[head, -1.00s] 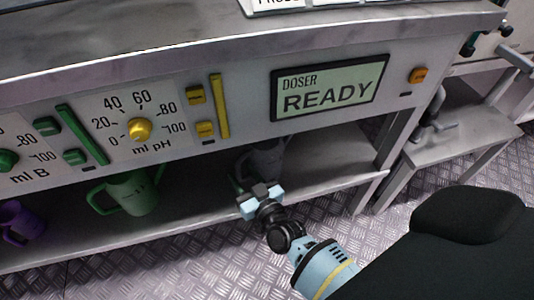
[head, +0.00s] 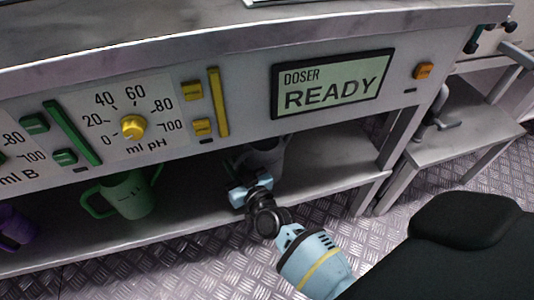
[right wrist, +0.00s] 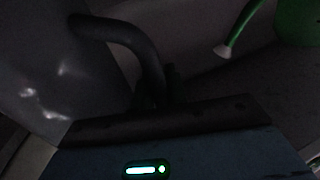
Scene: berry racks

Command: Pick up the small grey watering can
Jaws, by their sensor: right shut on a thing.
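The small grey watering can (head: 268,157) stands on the shadowed lower shelf under the doser panel, partly hidden by the shelf's overhang and my gripper. My right gripper (head: 248,187) is at its near left side. In the right wrist view the can's dark grey body (right wrist: 50,70) fills the left, and its curved handle (right wrist: 125,35) runs down between the jaws, which are shut on it. The exact contact is dark. My left gripper is not in view.
A green watering can (head: 130,192) stands left on the same shelf (head: 335,185), and its spout tip (right wrist: 222,50) shows in the right wrist view. A purple can (head: 14,228) is further left. The doser panel (head: 240,145) overhangs the shelf. A low side table (head: 460,145) stands at right.

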